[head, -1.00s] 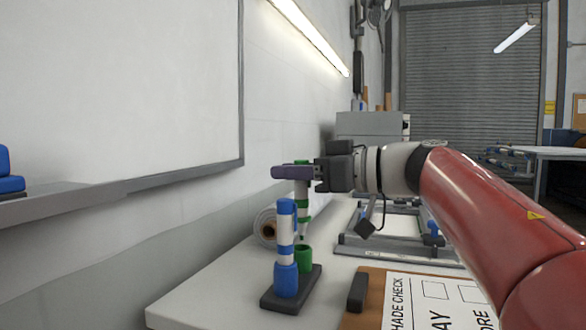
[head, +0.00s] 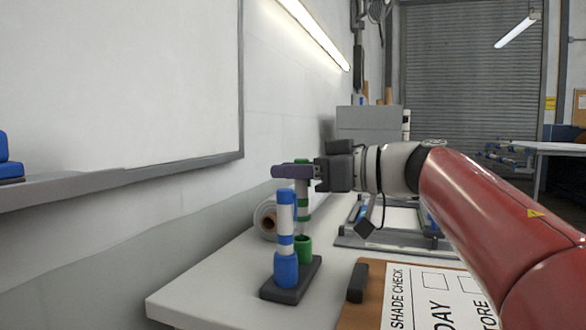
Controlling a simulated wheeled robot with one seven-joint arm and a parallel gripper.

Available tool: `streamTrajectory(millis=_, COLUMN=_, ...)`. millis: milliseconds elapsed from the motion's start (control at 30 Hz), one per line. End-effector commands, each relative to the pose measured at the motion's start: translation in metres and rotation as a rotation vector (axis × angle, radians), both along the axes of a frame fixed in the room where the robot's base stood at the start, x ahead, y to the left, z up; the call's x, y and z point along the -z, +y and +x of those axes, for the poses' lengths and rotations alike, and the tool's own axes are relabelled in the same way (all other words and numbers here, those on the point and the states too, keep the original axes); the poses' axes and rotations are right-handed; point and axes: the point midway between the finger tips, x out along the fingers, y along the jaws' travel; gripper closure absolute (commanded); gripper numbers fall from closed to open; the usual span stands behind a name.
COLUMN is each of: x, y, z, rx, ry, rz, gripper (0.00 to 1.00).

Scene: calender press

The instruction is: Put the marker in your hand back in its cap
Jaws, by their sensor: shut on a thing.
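My gripper (head: 297,171), with purple fingers, is shut on the upper end of a white marker with green bands (head: 302,194). The marker hangs upright, point down, partly behind the blue marker. Its green cap (head: 304,250) stands open end up in a dark holder block (head: 312,277) on the bench. The marker's tip is at about the cap's mouth. I cannot tell whether it has entered or lines up in depth. A white and blue marker (head: 285,212) stands upright in its blue cap (head: 286,270) on the same holder, in front and to the left.
The pale bench (head: 200,297) runs along the wall, below a whiteboard (head: 110,80) with a grey tray (head: 80,187). A paper roll (head: 262,215) lies behind the holder. A clipboard sheet (head: 440,300) and a dark block (head: 357,283) lie to the right.

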Motion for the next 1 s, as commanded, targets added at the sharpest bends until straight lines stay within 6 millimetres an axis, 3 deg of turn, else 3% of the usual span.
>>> streamTrajectory(millis=1000, x=0.021, y=0.0, z=0.0, rx=0.0, ry=0.001, rz=0.0, gripper=1.0)
